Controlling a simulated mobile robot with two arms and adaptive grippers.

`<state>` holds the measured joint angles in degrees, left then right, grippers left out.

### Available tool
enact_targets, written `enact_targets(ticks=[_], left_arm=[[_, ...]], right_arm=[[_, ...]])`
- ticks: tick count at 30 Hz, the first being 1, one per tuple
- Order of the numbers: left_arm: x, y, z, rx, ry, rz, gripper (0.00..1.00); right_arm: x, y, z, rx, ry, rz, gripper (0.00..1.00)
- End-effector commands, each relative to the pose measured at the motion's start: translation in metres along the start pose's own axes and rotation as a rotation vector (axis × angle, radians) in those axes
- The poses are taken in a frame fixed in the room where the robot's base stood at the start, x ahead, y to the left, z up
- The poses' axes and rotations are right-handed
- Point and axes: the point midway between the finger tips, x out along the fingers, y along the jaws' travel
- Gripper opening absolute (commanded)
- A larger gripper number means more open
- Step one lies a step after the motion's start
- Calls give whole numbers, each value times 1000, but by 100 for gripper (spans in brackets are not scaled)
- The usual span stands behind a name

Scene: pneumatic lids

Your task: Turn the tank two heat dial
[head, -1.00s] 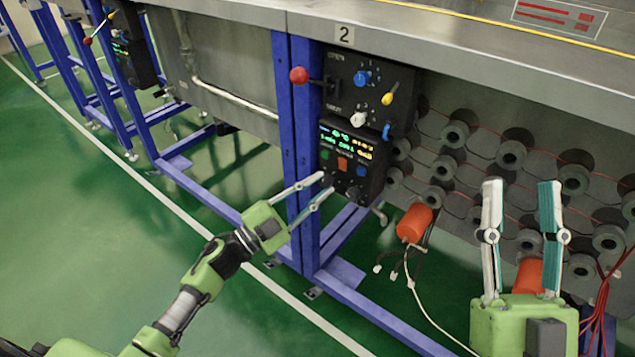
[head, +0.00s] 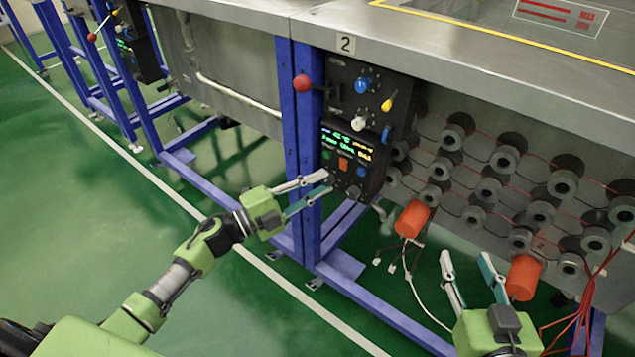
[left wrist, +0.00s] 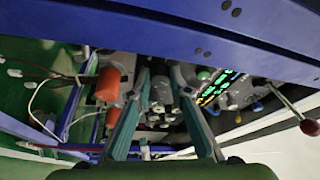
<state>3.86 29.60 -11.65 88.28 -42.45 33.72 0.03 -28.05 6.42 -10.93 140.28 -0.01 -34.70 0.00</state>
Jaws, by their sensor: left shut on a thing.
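The tank two control box (head: 352,155) is black and hangs beside a blue post, under a plate marked 2 (head: 346,44). It has lit displays and coloured buttons, with dark dials along its lower edge. My left gripper (head: 329,182) is at the lower left corner of the box, its fingers shut on a small dark dial there. The fingertips mostly hide that dial, and its marking cannot be read. In the left wrist view the fingers (left wrist: 163,78) reach up to the box's underside. My right gripper (head: 466,257) is open and empty, low at the right.
Blue posts and rails (head: 305,150) stand close to my left gripper. The green floor (head: 120,230) at left is open.

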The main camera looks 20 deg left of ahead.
Motion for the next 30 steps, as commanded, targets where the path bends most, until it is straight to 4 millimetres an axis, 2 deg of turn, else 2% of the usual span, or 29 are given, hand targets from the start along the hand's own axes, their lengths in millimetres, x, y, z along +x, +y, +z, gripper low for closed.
enact_targets(ticks=[11,12,23,26,30], left_arm=[[0,2,0,2,0,4,0],[0,2,0,1,0,4,26],[-3,1,0,1,-1,2,26],[-12,2,1,1,-2,4,26],[-39,3,1,-1,-3,6,26]], right_arm=[[0,0,1,0,-4,1,40],[0,0,1,0,-4,1,40],[0,0,1,0,-3,-1,40],[0,0,1,0,-3,-1,40],[0,0,1,0,-3,0,40]])
